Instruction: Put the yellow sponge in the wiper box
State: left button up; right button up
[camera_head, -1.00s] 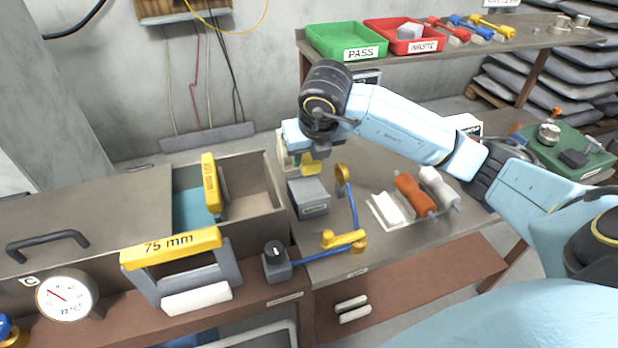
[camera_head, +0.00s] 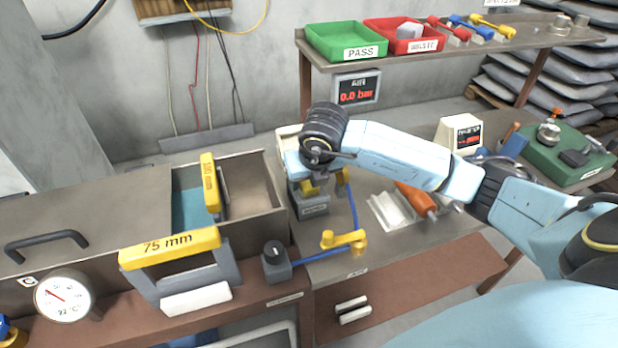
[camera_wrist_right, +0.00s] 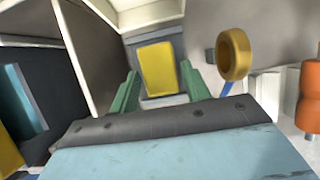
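In the head view only a little of the sponge (camera_head: 307,187) shows below the right gripper (camera_head: 316,178). The wiper box (camera_head: 314,208) is a small grey box with a label on its front, directly under the gripper. The sponge is at the box's opening; how deep it sits is hidden by the gripper. My left gripper is not in view.
A yellow ring on a post (camera_wrist_right: 234,54) stands close to the right of the gripper. A cream housing (camera_head: 288,141) is behind it. The open grey bin (camera_head: 262,212) is to the left. An orange spool (camera_head: 415,199) and a white tray (camera_head: 392,212) lie to the right.

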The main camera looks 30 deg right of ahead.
jog(key=shift+o, duration=1)
jog(key=shift+r, duration=0.15)
jog(key=v, duration=1.2)
